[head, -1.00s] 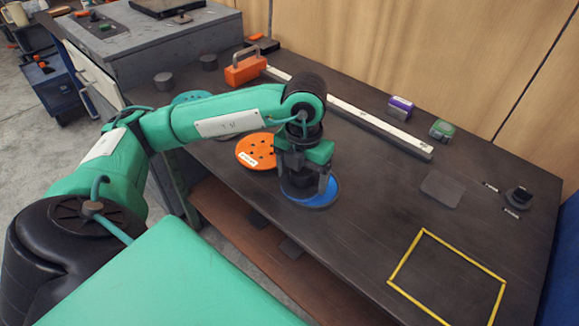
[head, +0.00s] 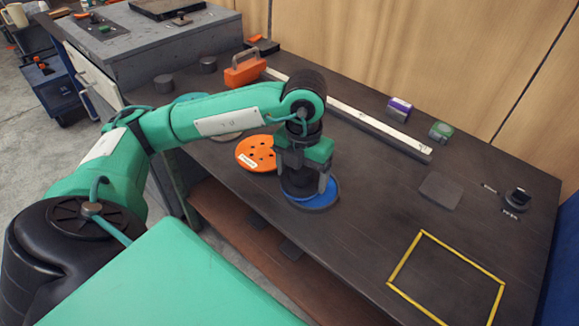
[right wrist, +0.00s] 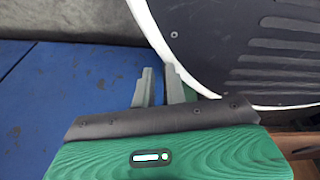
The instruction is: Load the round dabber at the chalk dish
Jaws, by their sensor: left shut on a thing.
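The blue round dish (head: 325,194), which looks like the chalk dish, lies on the dark bench in the head view. My left gripper (head: 304,184) points down over it, shut on a dark round piece (head: 297,186) that appears to be the dabber. The dabber's lower end is at the dish's left part; whether it touches the blue surface I cannot tell. The fingers hide part of both. My right gripper (right wrist: 158,85) shows only in the right wrist view, its two grey fingers a little apart with nothing between them.
An orange perforated disc (head: 256,153) lies close left of the dish. Behind are an orange handled block (head: 244,70) and a long white-topped bar (head: 370,126). A yellow outlined square (head: 445,278) and a dark flat pad (head: 441,187) lie to the right. The bench between is clear.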

